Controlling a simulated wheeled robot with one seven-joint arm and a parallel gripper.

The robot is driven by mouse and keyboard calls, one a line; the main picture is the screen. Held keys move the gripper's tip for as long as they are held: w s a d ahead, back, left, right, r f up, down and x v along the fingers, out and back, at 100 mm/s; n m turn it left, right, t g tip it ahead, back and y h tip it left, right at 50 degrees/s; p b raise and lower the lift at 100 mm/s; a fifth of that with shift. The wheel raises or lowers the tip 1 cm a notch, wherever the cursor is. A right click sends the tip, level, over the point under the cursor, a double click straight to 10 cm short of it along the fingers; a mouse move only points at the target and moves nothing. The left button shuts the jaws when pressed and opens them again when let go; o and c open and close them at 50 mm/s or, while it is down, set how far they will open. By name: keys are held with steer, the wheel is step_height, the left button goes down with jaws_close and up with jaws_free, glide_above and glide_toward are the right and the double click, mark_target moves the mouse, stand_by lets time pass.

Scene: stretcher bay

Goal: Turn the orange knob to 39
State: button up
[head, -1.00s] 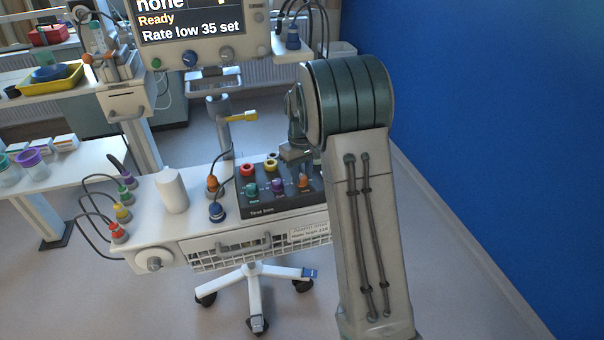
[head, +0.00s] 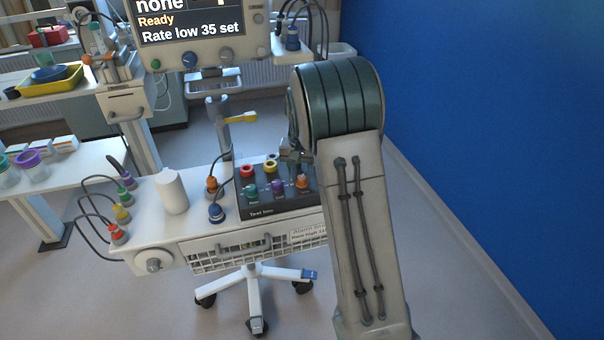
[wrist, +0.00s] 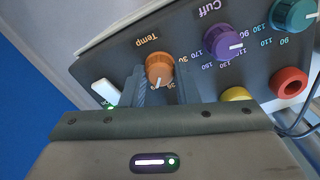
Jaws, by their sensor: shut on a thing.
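The orange knob (wrist: 159,67) is on the dark panel of the test box (head: 262,210), by the word "Temp", which appears upside down in the wrist view. Its white pointer line points down and slightly left in that view; the number it meets is hidden or too small to read. My gripper (wrist: 160,78) is shut on the orange knob, one finger on each side. In the head view the orange knob (head: 302,182) shows just below my gripper (head: 296,157).
A purple "Cuff" knob (wrist: 223,43) and a teal knob (wrist: 294,14) share the panel, with yellow (wrist: 236,94) and red (wrist: 289,83) round parts. A white switch (wrist: 105,92) with a green light is close to my finger.

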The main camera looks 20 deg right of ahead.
mark_target(302, 178)
stand_by(0.4)
steer(key=o, duration=1)
steer(key=shift+c, duration=0.2)
step_height(302, 178, up, 14)
steer(key=shift+b, duration=0.3)
steer(key=s+a+f+n+t, duration=0.1)
steer(key=s+a+f+n, duration=0.1)
steer(key=s, duration=1.3)
steer(key=s+a+f+n+t, duration=0.2)
steer(key=s, duration=1.3)
steer(key=shift+a, duration=0.15)
